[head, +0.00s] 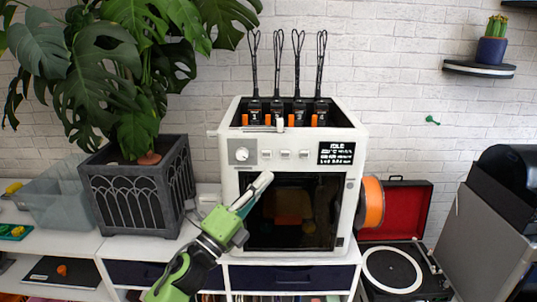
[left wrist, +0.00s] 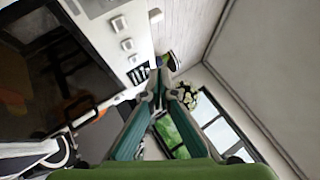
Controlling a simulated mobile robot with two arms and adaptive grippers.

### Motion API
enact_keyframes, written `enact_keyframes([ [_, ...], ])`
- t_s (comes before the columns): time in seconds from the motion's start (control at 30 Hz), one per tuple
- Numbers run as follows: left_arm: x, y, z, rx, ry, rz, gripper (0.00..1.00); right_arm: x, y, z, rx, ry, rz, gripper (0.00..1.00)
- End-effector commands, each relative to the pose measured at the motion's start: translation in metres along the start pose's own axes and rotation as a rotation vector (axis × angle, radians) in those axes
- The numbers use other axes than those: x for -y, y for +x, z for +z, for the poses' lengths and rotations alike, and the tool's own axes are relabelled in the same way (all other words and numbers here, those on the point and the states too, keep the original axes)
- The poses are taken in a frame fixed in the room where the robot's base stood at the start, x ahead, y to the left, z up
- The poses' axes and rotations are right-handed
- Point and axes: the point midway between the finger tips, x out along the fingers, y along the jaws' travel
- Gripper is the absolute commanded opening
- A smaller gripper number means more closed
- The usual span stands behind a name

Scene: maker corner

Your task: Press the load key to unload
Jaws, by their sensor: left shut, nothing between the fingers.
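The white printer (head: 230,188) stands on the cabinet, with a dark front window. Its front panel carries a round knob (head: 241,154), a row of three small pale keys (head: 285,154) and a dark display (head: 336,153) whose top line seems to read IDLE. The key labels are too small to read, so I cannot tell which is the load key. My left gripper (head: 264,181) is shut and empty, in front of the printer below the keys, its fingers pointing up and right. In the left wrist view, its closed fingers (left wrist: 160,75) lie beside the panel keys (left wrist: 127,44). My right gripper is out of view.
A large plant in a dark planter (head: 137,192) stands left of the printer. An orange spool (head: 372,202) sits on the printer's right side, near a turntable (head: 392,268) and its red-lined lid. A clear bin (head: 55,205) is at far left.

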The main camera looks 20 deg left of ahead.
Motion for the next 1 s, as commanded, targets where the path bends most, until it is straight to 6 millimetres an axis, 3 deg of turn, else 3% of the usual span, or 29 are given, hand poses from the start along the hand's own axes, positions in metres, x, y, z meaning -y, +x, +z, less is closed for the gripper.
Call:
enact_keyframes([
  [0.33,-0.006,0.008,0.006,0.001,0.0,0.0,0.0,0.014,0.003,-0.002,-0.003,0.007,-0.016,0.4],
  [0.7,-0.033,0.043,0.031,0.001,-0.001,0.0,0.0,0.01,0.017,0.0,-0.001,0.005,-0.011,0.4],
  [1.0,-0.045,0.059,0.043,0.0,-0.002,0.001,0.0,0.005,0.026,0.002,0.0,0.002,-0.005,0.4],
])
